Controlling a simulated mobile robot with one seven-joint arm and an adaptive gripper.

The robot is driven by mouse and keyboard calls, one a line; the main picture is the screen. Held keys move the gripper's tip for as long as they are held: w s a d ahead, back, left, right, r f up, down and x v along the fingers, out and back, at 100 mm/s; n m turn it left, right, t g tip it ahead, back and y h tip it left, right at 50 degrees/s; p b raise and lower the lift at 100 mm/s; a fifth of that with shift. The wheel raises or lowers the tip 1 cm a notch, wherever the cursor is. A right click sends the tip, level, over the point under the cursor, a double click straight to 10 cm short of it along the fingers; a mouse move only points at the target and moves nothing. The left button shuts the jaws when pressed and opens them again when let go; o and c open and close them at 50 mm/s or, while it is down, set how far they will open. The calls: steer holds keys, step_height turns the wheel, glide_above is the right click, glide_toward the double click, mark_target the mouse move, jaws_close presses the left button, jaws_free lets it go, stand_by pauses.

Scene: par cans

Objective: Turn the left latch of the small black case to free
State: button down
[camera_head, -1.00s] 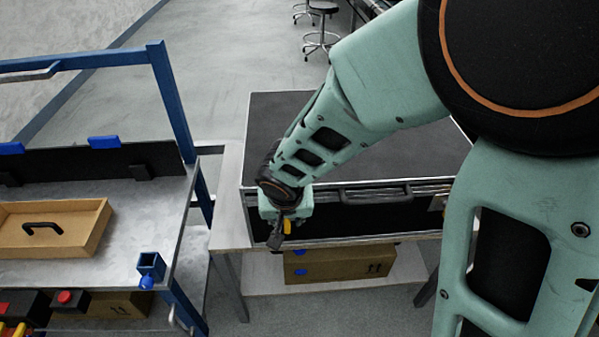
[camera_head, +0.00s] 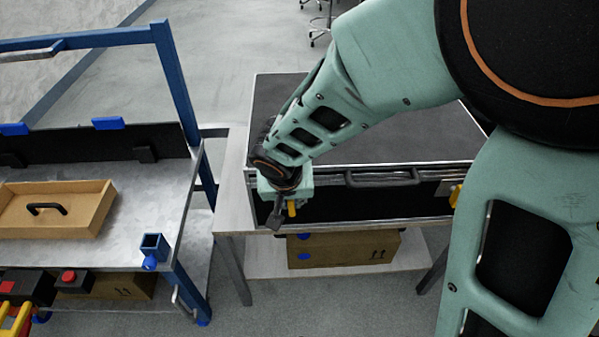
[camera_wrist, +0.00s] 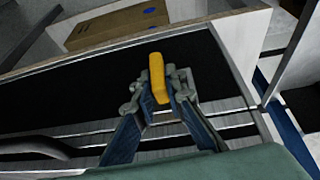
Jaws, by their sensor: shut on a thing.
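The black case (camera_head: 385,140) with metal edges lies flat on a light table, its lid down. Its left latch is a yellow piece (camera_head: 292,208) on the front face near the left end. In the wrist view the yellow left latch (camera_wrist: 157,72) stands up between the fingertips. My gripper (camera_wrist: 160,96) is shut on this latch, a finger on each side. In the head view my gripper (camera_head: 285,212) is at the case's left front, and my arm covers part of the lid. The latch's base is partly hidden by the fingers. Another yellow latch (camera_head: 455,195) shows at the right.
A dark handle (camera_head: 382,178) sits on the case front between the latches. A cardboard box (camera_head: 345,250) is on the shelf below. To the left stands a blue-framed workbench (camera_head: 150,205) with a wooden tray (camera_head: 85,228). Open floor lies in front.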

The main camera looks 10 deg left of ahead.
steer(key=n+t+h+b, duration=0.1)
steer(key=t+h+b, duration=0.1)
steer(key=h, duration=0.3)
steer(key=a+f+n+t+h+b, duration=0.1)
steer(key=n+t+h+b, duration=0.1)
steer(key=h+b, duration=0.3)
steer(key=n+t+h+b, duration=0.1)
steer(key=h+b, duration=0.2)
steer(key=h, duration=0.1)
steer(key=shift+s+a+f+t+h, duration=0.2)
steer(key=shift+a+f+t+h, duration=0.1)
steer(key=shift+t+h, duration=0.1)
stand_by(0.4)
steer(key=shift+d, duration=0.1)
steer(key=c, duration=2)
jaws_free()
steer(key=shift+o, duration=0.2)
steer(key=v, duration=1.2)
steer(key=shift+f, duration=0.2)
